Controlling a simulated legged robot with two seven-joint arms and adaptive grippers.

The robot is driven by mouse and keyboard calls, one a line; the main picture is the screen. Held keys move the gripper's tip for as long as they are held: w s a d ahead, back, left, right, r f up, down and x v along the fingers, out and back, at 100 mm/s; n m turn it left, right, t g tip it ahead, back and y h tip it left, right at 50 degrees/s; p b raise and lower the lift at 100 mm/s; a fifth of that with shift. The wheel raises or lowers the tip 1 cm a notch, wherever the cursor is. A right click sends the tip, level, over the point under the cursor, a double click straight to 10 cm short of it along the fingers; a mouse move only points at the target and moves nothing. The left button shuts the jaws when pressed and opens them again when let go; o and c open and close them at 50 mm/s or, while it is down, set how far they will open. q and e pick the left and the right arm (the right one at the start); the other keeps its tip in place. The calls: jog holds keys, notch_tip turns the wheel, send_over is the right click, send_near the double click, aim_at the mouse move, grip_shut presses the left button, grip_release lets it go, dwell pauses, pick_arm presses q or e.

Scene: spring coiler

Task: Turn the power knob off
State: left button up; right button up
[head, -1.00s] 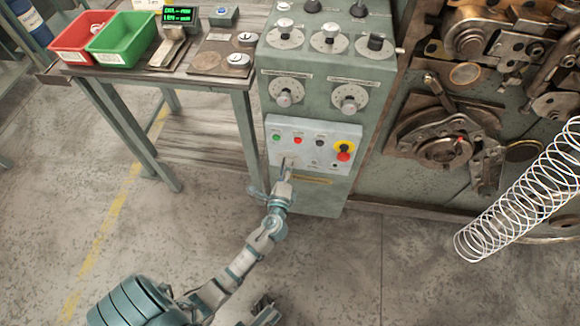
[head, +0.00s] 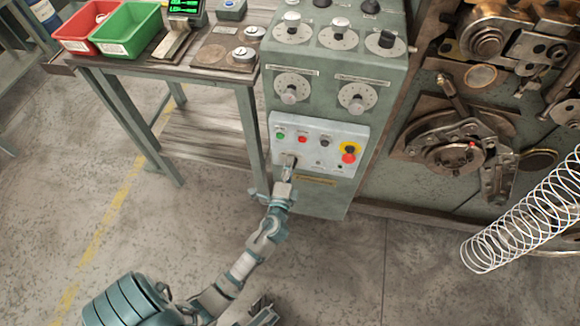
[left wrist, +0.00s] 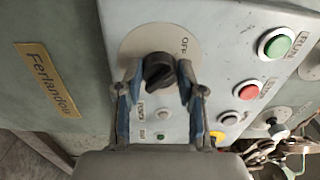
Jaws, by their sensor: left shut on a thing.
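The power knob is black, on a round grey plate marked OFF. It shows clearly in the left wrist view (left wrist: 159,72), between my fingers. My left gripper (left wrist: 159,84) is shut on it, one blue-and-grey finger on each side. In the head view, my left gripper (head: 287,172) reaches up to the lower left of the light grey control panel (head: 335,137). There the gripper largely hides the knob. Which mark the knob points at I cannot tell. A dark part at the bottom edge of the head view may be my right gripper; its fingers are unclear.
Beside the knob on the panel are a green button (left wrist: 278,44), a red button (left wrist: 248,91) and a red-and-yellow emergency stop (head: 348,155). Dials sit on the cabinet above. A table with red and green trays (head: 130,30) stands left. A wire coil (head: 510,232) extends at right.

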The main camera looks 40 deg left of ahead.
pick_arm(q)
jog(key=o, duration=1)
jog(key=shift+f, duration=0.1)
jog(key=shift+c, duration=0.2)
jog(key=shift+o, duration=0.9)
jog(key=shift+a, duration=0.1)
jog(key=v, duration=1.2)
jog(key=shift+f, duration=0.15)
